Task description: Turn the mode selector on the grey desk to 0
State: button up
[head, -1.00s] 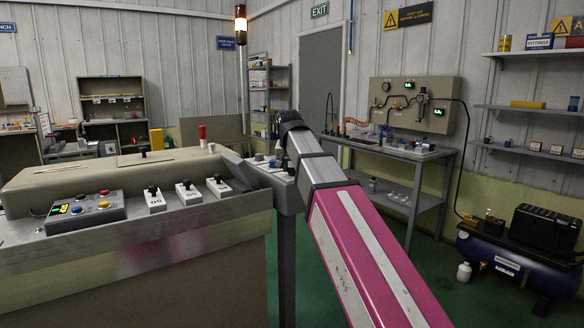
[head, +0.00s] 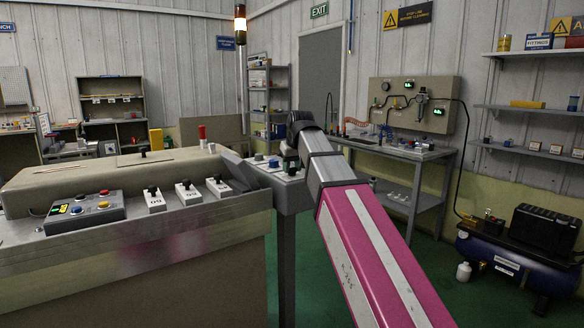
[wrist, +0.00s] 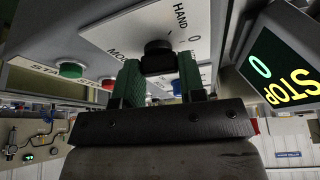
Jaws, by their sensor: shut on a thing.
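The mode selector (wrist: 158,50) is a black knob on a white plate (wrist: 140,28) in the wrist view. The plate carries the word HAND, a partly hidden MODE label and small position marks. My gripper (wrist: 160,82) has green-padded fingers on either side of the knob and is shut on it. The knob's pointer is hidden, so I cannot tell which mark it faces. A lit display (wrist: 280,72) beside the plate reads 0 and STOP. In the head view my gripper (head: 290,158) is over the grey desk (head: 290,194), and the knob is not clear there.
A green button (wrist: 72,68) and a red button (wrist: 108,83) sit near the plate. A blue button (head: 273,163) shows beside my gripper in the head view. A beige machine (head: 110,178) with switch boxes stands at the left.

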jog(key=shift+n+y, duration=0.4)
jog(key=shift+n, duration=0.6)
jog(key=o, duration=0.9)
jog(key=shift+r, duration=0.1)
jog(key=v, duration=1)
jog(key=shift+d+r, duration=0.1)
jog(key=shift+r, duration=0.25)
jog(key=shift+d, duration=0.1)
